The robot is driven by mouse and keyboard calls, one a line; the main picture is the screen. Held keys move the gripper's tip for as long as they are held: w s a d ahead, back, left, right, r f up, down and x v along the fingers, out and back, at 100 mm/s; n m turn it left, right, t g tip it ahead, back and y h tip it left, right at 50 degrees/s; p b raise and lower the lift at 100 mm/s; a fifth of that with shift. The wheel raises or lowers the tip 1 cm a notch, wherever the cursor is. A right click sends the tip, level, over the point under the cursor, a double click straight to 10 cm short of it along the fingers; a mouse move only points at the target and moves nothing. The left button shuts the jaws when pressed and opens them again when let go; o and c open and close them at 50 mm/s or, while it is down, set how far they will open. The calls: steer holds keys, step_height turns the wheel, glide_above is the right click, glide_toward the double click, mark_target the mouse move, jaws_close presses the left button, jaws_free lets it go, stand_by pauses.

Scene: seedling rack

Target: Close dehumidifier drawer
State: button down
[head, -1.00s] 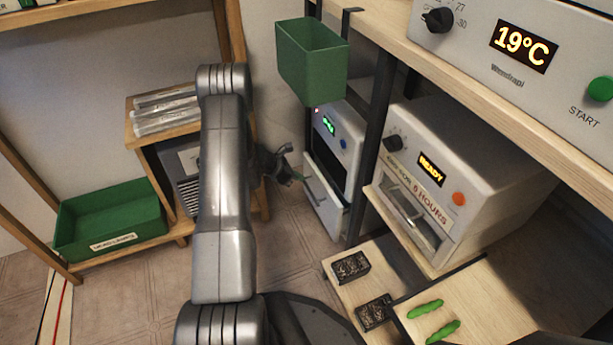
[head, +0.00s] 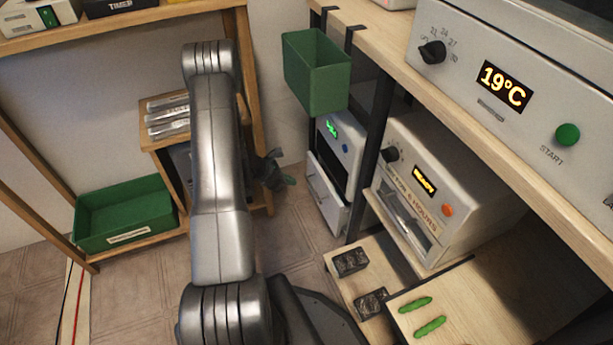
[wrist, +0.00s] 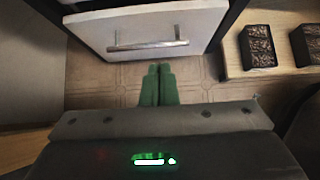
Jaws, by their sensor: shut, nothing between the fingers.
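The white dehumidifier (head: 341,146) has a lit green display and a blue button, and stands low beneath the bench. Its drawer (head: 325,196) stands out from the body, with a dark opening behind its front. In the wrist view the white drawer front (wrist: 150,18) fills the top, with a metal bar handle (wrist: 148,46) across it. My gripper (head: 288,181) is left of the drawer in the head view, apart from it. In the wrist view its green fingers (wrist: 158,70) are together and empty, pointing toward the drawer below the handle.
A black bench leg (head: 371,155) stands right of the dehumidifier, beside another white appliance (head: 470,180). A green bin (head: 318,75) hangs above. A low wooden board (head: 345,290) holds dark trays. A wooden rack with a green crate (head: 125,215) stands left. Tiled floor lies between.

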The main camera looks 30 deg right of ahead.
mark_target(327, 181)
steer(key=b+x, duration=0.1)
steer(key=x, duration=0.3)
steer(key=d+r+b+x, duration=0.1)
steer(key=x, duration=0.3)
steer(key=b+x, duration=0.2)
steer(key=x, duration=0.2)
steer(key=shift+s+d+r, duration=0.15)
steer(key=shift+d, duration=0.15)
steer(key=shift+d+r, duration=0.1)
steer(key=shift+d, duration=0.25)
steer(key=d, duration=0.1)
steer(key=d+b, duration=0.1)
steer(key=d, duration=0.1)
steer(key=shift+s+d+b, duration=0.15)
steer(key=shift+s+b, duration=0.1)
steer(key=shift+b, duration=0.05)
steer(key=shift+d, duration=0.2)
steer(key=shift+r, duration=0.1)
steer(key=shift+w, duration=0.1)
